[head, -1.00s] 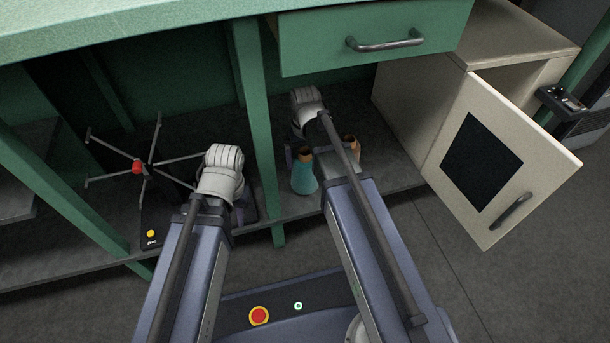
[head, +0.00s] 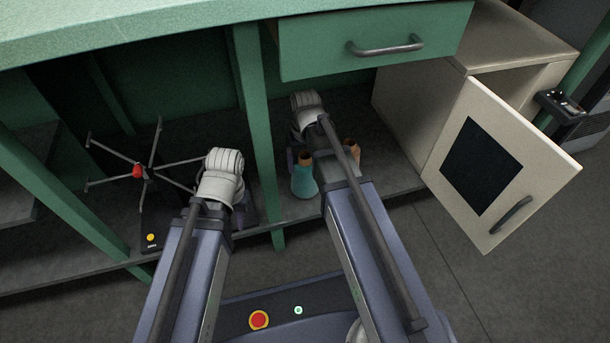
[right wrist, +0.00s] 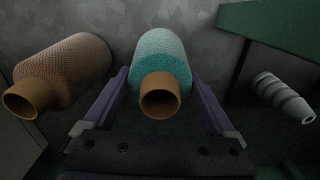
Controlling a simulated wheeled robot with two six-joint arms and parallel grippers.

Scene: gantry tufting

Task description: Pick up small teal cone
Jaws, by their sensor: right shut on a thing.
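The small teal cone (head: 304,181) has a brown core at its top end. In the head view it stands on the low shelf, just left of my right forearm. In the right wrist view the teal cone (right wrist: 163,60) lies between the two purple fingers of my right gripper (right wrist: 159,80), which is shut on it. In the head view my right gripper is mostly hidden behind my arm and the cone.
A brown cone (right wrist: 68,65) is beside the teal one; it also shows right of my forearm (head: 353,150). A green post (head: 262,150) stands between my arms. A green drawer (head: 375,40) overhangs. A cream cabinet door (head: 545,165) hangs open. A spoked stand (head: 150,185) is at left.

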